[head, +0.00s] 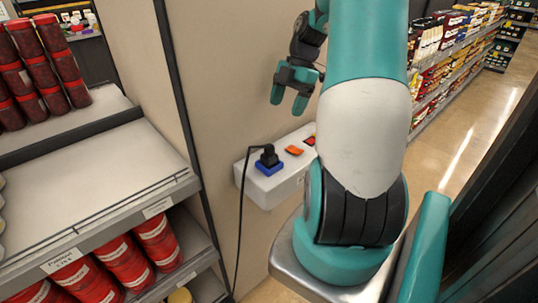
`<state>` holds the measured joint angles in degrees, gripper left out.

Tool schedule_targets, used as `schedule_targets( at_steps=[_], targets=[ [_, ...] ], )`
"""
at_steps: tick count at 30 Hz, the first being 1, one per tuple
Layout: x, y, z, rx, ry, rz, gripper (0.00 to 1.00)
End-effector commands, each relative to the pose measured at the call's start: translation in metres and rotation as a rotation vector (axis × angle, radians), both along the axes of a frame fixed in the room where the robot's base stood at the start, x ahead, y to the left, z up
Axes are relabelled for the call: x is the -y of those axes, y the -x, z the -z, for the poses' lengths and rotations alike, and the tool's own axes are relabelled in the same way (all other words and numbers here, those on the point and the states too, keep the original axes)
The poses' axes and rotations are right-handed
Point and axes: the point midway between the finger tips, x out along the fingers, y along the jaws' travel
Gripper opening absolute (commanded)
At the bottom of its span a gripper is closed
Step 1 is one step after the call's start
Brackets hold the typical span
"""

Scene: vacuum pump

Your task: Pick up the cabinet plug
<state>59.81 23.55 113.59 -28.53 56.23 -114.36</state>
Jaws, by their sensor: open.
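A black plug (268,156) stands upright in a blue socket (268,168) on a white wall-mounted box (253,184). Its black cable (240,225) loops left and hangs down in front of the panel. I take this plug to be the cabinet plug; no label on it is readable. My gripper (287,102) is open and empty, with its fingers pointing down. In the picture it is above and slightly right of the plug, apart from it. The right part of the box is hidden behind my arm.
Two orange-red pieces, one of them an orange one (294,150), sit on the box right of the plug. A beige panel (215,90) rises behind. Shelves with red jars (40,72) and red cans (157,240) stand at left. Open floor (465,130) and stocked shelves are at right.

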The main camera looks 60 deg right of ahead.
Motion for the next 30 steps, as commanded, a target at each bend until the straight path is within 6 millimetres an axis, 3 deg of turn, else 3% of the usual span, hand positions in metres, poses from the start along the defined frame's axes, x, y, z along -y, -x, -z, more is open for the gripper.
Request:
schedule_targets(
  at_steps=[12, 20, 30],
  targets=[
    [-0.035, -0.008, 0.080, -0.004, -0.004, -0.001, 0.70],
    [-0.044, -0.011, 0.097, -0.004, -0.002, -0.001, 0.70],
    [-0.063, -0.018, 0.136, -0.003, -0.001, 0.001, 0.70]
  ],
)
